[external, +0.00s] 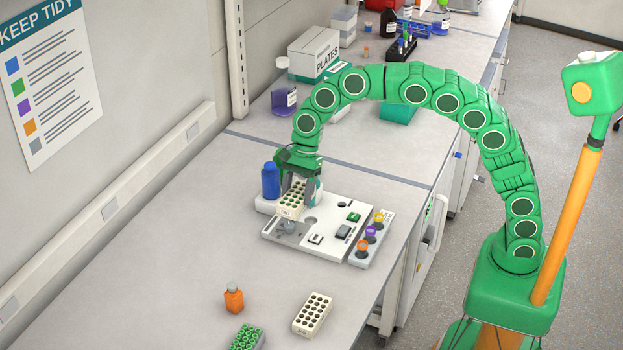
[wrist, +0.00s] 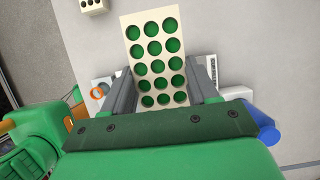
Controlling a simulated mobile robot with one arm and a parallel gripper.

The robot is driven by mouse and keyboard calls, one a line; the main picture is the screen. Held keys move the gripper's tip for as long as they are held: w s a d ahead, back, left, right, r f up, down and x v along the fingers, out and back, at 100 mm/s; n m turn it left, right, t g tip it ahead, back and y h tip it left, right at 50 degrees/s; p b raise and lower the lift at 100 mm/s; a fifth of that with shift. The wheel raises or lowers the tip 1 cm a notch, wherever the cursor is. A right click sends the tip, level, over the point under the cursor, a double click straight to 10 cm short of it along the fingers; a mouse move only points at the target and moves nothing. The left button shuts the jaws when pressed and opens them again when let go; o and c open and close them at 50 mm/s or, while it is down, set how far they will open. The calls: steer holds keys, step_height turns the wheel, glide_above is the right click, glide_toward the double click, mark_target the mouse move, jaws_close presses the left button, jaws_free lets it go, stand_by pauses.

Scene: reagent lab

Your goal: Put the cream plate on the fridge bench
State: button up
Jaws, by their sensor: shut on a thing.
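My gripper (external: 297,180) is shut on a cream plate (external: 291,204) with green-looking wells. The plate hangs tilted between the fingers, above the white board on the bench. In the wrist view the plate (wrist: 153,60) stands out between the two grey fingers of my gripper (wrist: 160,85), its wells facing the camera. Another cream plate (external: 312,314), with dark wells, lies on the near bench. It seems to show at the top of the wrist view too. I cannot tell which surface is the fridge bench.
The white board (external: 325,228) holds small devices, with a rack of colored caps (external: 370,240) beside it. A blue bottle (external: 270,181) stands close left of my gripper. An orange bottle (external: 234,299) and a green rack (external: 247,337) stand nearer. The near-left bench is clear.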

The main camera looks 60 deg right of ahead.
steer(key=s+d+m+t, duration=0.1)
steer(key=s+d+m, duration=0.15)
steer(key=d, duration=1.35)
steer(key=s+d+m+t, duration=0.15)
steer(key=d+m, duration=0.25)
steer(key=d, duration=1.3)
steer(key=s+d+m+t+h, duration=0.25)
steer(key=s+d+m, duration=0.45)
steer(key=s+d, duration=1.25)
steer(key=shift+g, duration=0.5)
steer(key=w+d+f, duration=0.2)
steer(key=w+f, duration=0.2)
steer(key=w+d+f, duration=0.3)
steer(key=w+f, duration=0.1)
steer(key=f, duration=0.1)
steer(key=w+d+f, duration=0.2)
steer(key=w+f, duration=0.2)
steer(key=shift+w+d+f, duration=0.3)
steer(key=shift+w+f, duration=0.05)
steer(key=shift+w+d+f, duration=0.35)
steer(key=shift+w+f, duration=0.25)
steer(key=shift+f, duration=1.7)
